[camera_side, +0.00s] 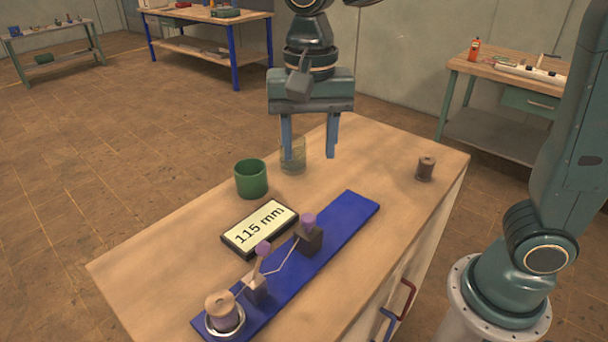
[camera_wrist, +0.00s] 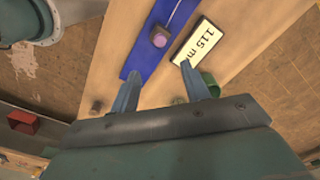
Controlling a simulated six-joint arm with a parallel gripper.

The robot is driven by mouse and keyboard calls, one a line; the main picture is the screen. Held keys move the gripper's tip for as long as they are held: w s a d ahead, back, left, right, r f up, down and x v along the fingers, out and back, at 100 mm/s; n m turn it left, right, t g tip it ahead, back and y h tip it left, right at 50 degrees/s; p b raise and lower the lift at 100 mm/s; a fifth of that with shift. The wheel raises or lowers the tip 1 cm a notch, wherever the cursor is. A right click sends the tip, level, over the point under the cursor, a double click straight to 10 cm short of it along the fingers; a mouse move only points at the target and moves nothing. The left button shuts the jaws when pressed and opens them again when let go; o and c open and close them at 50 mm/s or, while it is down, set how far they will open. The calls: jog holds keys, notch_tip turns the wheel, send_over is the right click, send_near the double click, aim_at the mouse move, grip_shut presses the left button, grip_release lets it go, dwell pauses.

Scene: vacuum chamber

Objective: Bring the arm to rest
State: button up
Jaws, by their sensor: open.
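My gripper (camera_side: 309,150) is open and empty, with its two blue fingers pointing down above the far part of the wooden cabinet top (camera_side: 390,130). In the side view its left finger shows in front of a clear glass (camera_side: 293,160). In the wrist view my gripper (camera_wrist: 160,75) has its fingers spread, with nothing between them but the top below. A blue board (camera_side: 348,210) lies on the cabinet top and carries two small blocks with purple knobs (camera_side: 308,220) and a thin bent wire or line. A spool (camera_side: 221,306) sits in a round metal dish at its near end.
A green cup (camera_side: 251,179) stands left of the glass. A display reading "115 mm" (camera_side: 260,227) lies beside the board. Another spool (camera_side: 425,168) stands near the right edge, with bare wood around it. Workbenches (camera_side: 205,14) stand farther back.

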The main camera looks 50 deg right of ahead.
jog(key=s+d+n+t, duration=0.5)
jog(key=s+d+n, duration=0.4)
jog(key=s+d, duration=0.4)
jog(key=shift+s+f+t, duration=0.25)
jog(key=shift+s+t, duration=0.05)
jog(key=shift+s, duration=0.5)
jog(key=shift+w+r, duration=0.1)
jog(key=w+a+m+g, duration=0.5)
jog(key=w+a+m, duration=0.4)
jog(key=w+a, duration=0.4)
jog(key=shift+w+r+g, duration=0.15)
jog(key=shift+w+g, duration=0.15)
jog(key=shift+w, duration=0.4)
